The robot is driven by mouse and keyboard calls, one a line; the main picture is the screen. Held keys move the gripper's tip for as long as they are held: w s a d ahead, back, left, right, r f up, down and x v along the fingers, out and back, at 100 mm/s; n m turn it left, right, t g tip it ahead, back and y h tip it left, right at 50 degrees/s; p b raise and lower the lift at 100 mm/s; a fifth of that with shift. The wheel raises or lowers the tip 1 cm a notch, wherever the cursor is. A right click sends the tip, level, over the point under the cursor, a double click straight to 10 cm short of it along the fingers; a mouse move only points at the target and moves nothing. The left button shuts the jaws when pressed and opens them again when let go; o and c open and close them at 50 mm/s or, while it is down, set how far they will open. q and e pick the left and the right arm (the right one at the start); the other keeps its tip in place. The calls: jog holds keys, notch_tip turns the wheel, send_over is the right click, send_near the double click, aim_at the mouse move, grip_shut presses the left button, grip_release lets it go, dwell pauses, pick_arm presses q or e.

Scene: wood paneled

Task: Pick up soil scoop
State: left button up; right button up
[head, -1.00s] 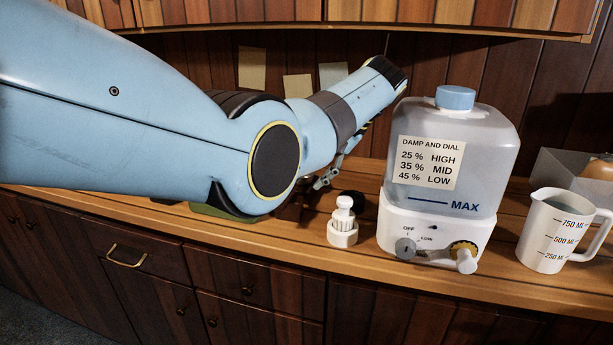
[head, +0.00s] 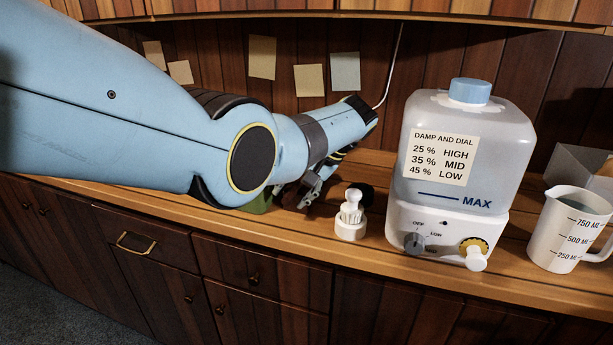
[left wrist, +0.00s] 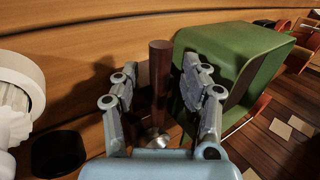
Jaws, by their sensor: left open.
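The soil scoop shows in the left wrist view as a dark brown cylindrical handle (left wrist: 160,62) with a shiny metal collar (left wrist: 156,137). The rest of the scoop is hidden by my gripper. My left gripper (left wrist: 157,78) is open, with one finger on each side of the handle in that view. I cannot tell whether either finger touches it. In the head view my left gripper (head: 318,187) is low over the counter, and the scoop is hidden behind my arm. My right gripper is not in view.
A green container (left wrist: 236,62) stands close beside the right finger. A white brush-like item (head: 350,218) and a black round thing (head: 364,193) are near the gripper. A water tank (head: 456,150) and measuring jug (head: 565,232) stand right on the wooden counter (head: 315,238).

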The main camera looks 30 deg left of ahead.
pick_arm(q)
jog(key=shift+d, duration=0.1)
grip_shut()
jog(key=shift+r, duration=0.15)
notch_tip(320, 180, up, 10)
jog(key=p, duration=0.1)
dwell(0.5)
